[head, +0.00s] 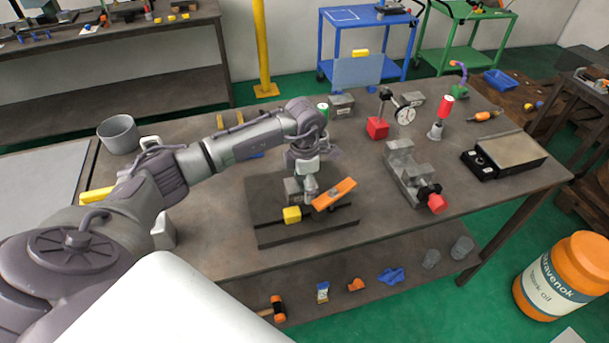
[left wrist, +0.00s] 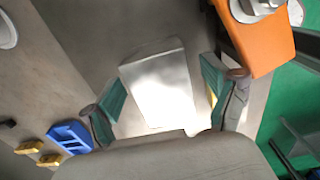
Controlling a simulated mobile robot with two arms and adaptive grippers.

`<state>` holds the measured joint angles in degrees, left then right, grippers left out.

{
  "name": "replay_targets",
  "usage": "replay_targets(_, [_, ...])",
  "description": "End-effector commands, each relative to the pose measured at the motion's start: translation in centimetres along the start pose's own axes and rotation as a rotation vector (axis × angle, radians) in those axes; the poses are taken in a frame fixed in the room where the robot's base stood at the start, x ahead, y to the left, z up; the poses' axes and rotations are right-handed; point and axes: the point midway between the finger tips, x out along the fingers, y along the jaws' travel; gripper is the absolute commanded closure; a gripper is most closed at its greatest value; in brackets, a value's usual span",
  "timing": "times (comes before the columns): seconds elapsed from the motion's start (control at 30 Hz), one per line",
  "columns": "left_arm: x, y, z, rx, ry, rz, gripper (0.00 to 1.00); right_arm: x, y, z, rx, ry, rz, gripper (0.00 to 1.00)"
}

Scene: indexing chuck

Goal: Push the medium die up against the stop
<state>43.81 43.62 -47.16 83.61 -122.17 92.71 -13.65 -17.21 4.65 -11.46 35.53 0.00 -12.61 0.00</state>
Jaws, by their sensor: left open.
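A grey metal block (head: 292,190), which looks like the die, stands on a dark flat plate (head: 268,232) on the workbench. My left gripper (head: 309,180) points down at it, and its near parts hide some of the block. In the left wrist view the bright block (left wrist: 162,92) lies between the two spread fingers of the left gripper (left wrist: 163,82), with gaps at its sides. An orange bar (head: 335,194) sits tilted to the right of the gripper; it also shows in the wrist view (left wrist: 262,45). I cannot tell which part is the stop. My right gripper is out of view.
A yellow block (head: 292,215) sits on a dark rail at the plate's front. A grey vise (head: 408,170) with a red end stands to the right. A dial gauge (head: 404,115) and red block (head: 377,128) are behind. Bare bench lies left of the plate.

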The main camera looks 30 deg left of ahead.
Motion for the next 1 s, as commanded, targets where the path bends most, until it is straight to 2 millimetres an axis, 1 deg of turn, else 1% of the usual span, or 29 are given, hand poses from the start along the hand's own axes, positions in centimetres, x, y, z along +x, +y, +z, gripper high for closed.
replay_targets(0.2, [0.09, -0.02, 0.01, 0.001, 0.0, 0.0, 0.14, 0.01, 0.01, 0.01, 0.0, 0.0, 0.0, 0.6])
replay_targets(0.23, [0.08, -0.03, 0.01, 0.001, 0.0, 0.0, 0.15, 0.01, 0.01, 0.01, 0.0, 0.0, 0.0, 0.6])
replay_targets(0.73, [0.03, -0.03, 0.03, 0.001, -0.001, -0.001, 0.99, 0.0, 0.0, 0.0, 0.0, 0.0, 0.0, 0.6])
replay_targets(0.77, [0.03, -0.03, 0.03, 0.001, -0.001, -0.001, 1.0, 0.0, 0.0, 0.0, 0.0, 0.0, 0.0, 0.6])
replay_targets(1.0, [0.0, -0.14, 0.04, 0.001, -0.001, -0.001, 1.0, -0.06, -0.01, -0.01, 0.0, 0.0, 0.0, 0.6])
